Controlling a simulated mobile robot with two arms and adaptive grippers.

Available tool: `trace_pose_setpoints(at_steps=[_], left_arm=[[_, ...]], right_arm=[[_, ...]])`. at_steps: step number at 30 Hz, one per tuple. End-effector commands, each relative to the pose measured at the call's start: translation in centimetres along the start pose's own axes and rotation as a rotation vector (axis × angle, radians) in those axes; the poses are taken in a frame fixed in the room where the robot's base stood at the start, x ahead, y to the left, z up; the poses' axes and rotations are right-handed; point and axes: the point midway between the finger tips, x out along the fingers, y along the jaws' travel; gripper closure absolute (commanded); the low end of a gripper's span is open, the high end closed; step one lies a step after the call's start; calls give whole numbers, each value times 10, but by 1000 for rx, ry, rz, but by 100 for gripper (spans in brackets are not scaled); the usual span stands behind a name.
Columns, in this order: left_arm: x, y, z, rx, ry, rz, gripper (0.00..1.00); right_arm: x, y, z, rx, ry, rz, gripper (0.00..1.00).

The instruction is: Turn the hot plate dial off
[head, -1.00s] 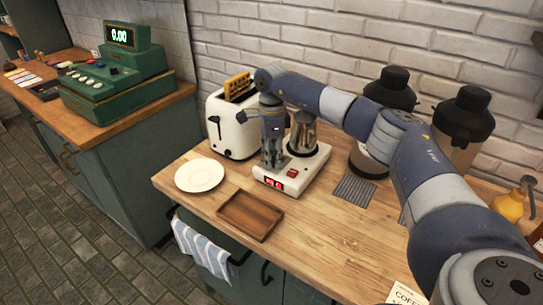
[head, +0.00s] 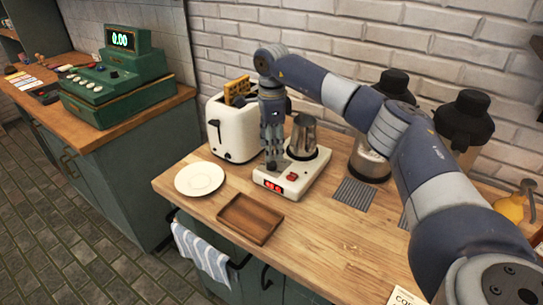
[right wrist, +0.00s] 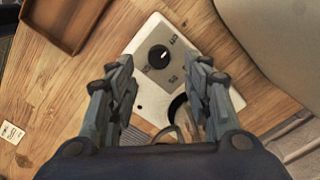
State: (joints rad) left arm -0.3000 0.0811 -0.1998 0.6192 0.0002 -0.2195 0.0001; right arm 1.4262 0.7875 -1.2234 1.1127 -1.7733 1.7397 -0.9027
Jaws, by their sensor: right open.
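In the right wrist view the hot plate (right wrist: 150,88) carries a round black dial (right wrist: 159,57) with a white pointer line on a grey labelled panel. My right gripper (head: 271,156) points down over the hot plate's left side, beside the pitcher. In the right wrist view its open fingers (right wrist: 159,80) straddle the line toward the dial, with nothing between them. In the head view the dial is not clear.
A white toaster (head: 232,128) stands close behind on the left. A white plate (head: 199,179) and a wooden tray (head: 249,219) lie in front. Two dispensers (head: 463,125) stand at the back right. The counter's front right is mostly clear.

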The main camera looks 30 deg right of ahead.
Motion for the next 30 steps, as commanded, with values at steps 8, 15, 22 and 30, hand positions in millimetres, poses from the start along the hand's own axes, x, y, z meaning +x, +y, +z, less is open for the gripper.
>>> trace_pose_setpoints(at_steps=[8, 15, 22, 30], left_arm=[[0, 1, 0, 0, 1, 1, 100], [0, 1, -1, 0, 1, 1, 100], [0, 1, -1, 0, 1, 1, 100], [0, 1, -1, 0, 1, 1, 100]], right_arm=[[-53, -1, 0, 0, 0, -3, 54], [-68, 0, 0, 0, 1, -1, 54], [-68, 0, 0, 0, 0, 0, 54], [-68, 0, 0, 0, 0, -1, 54]])
